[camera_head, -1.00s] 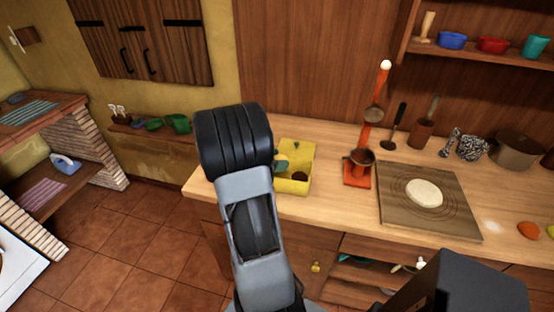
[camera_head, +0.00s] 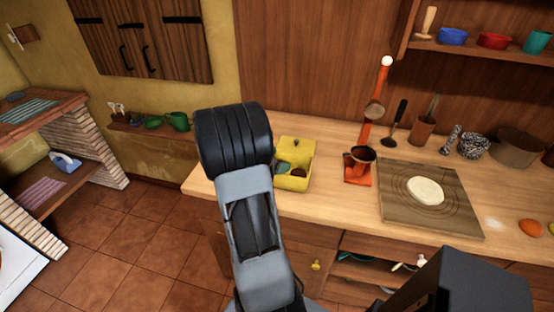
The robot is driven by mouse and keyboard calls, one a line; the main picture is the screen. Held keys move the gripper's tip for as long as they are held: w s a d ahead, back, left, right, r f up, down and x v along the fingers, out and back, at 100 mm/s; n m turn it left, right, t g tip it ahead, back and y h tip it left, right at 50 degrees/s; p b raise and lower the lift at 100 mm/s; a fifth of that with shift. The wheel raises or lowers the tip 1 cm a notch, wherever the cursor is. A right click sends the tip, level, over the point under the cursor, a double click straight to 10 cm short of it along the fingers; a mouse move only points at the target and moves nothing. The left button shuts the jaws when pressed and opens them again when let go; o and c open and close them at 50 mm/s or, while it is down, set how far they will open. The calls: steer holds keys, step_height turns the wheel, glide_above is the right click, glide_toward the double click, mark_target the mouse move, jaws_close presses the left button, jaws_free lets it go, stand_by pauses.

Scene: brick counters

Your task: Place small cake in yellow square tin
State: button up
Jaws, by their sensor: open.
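The yellow square tin (camera_head: 309,161) stands on the wooden counter with its lid raised at the back. A small brown round thing (camera_head: 299,172) is inside it; I cannot tell surely whether it is a cake. A small teal thing (camera_head: 283,168) shows at the tin's left side, apparently inside the rim and partly hidden by my arm. It may be the small cake, but it is too small to tell. My gripper is hidden behind my arm's thick black link, just left of the tin, so its jaws do not show.
An orange stand (camera_head: 357,176) with a dark cup is right of the tin. A wooden board (camera_head: 450,207) bears pale dough (camera_head: 426,190). A ladle, utensil pot (camera_head: 423,130), speckled bowl and brown pot (camera_head: 516,147) line the back. Bare counter lies before the tin.

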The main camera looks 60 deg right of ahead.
steer(key=shift+r, duration=0.1)
steer(key=shift+w+a+r+p, duration=0.1)
steer(key=shift+w+r+p, duration=0.05)
steer(key=shift+r+p, duration=0.5)
steer(key=b+v, duration=0.1)
steer(key=v, duration=1.1)
steer(key=s+a+m+t+y, duration=0.1)
steer(key=a+m+t+y, duration=0.4)
steer(key=a, duration=0.9)
steer(key=s+a+m+t+y, duration=0.2)
steer(key=a+m+t+y, duration=0.2)
steer(key=a, duration=1)
steer(key=m+y, duration=0.3)
steer(key=shift+m+t, duration=0.3)
steer(key=shift+t, duration=0.1)
steer(key=shift+f, duration=0.1)
steer(key=shift+c, duration=0.2)
